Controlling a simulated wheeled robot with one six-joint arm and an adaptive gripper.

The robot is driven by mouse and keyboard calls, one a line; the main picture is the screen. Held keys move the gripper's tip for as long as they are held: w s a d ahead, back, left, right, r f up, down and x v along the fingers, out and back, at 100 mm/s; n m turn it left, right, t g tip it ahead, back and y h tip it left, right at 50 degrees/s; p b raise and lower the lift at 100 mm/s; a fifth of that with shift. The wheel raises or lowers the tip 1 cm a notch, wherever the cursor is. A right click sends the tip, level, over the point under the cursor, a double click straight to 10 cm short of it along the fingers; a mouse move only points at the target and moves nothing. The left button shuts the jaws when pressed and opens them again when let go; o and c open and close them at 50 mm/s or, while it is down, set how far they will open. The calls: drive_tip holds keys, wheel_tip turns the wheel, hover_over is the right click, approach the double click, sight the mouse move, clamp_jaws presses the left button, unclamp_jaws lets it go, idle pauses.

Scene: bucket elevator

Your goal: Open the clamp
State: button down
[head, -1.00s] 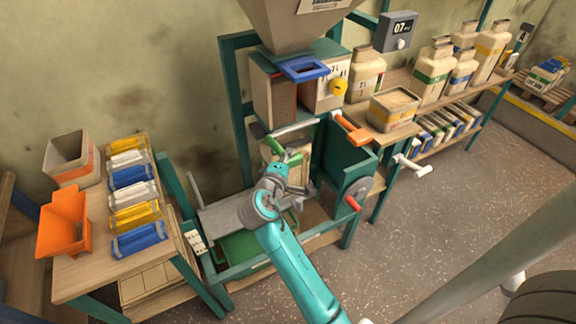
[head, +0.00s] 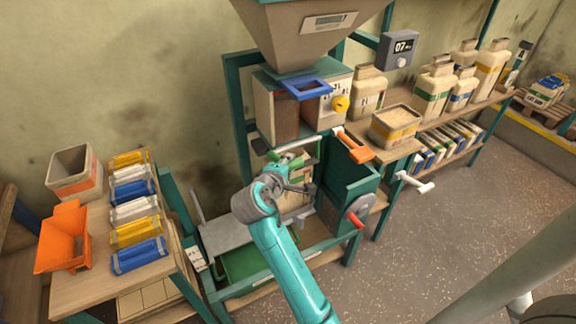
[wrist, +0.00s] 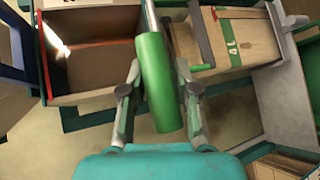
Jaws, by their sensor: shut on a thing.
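The clamp's green cylindrical handle (wrist: 157,88) sits on a grey bar and lies between the two fingers of my gripper (wrist: 158,72) in the wrist view. The fingers are shut on it. In the head view my gripper (head: 283,166) is at the clamp below the filling box, and my wrist partly hides the handle. A beige bag with a green band and a label (wrist: 235,40) is right of the handle in the wrist view. The jaws of the clamp are hard to make out.
A hopper (head: 305,35) stands above, with a blue frame (head: 306,87) and a yellow knob (head: 340,103). An orange handle (head: 352,145) and a red-handled wheel (head: 357,212) are close on the right. A table with folded bags (head: 136,208) is at left. Floor at right is clear.

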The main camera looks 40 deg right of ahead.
drive_tip(key=c, duration=0.9)
unclamp_jaws()
drive_tip(key=shift+r, duration=0.3)
drive_tip(key=shift+f, duration=0.1)
drive_tip(key=shift+a, duration=0.1)
drive_tip(key=v, duration=1.1)
drive_tip(key=shift+s+a, duration=0.2)
drive_tip(key=shift+a, duration=0.1)
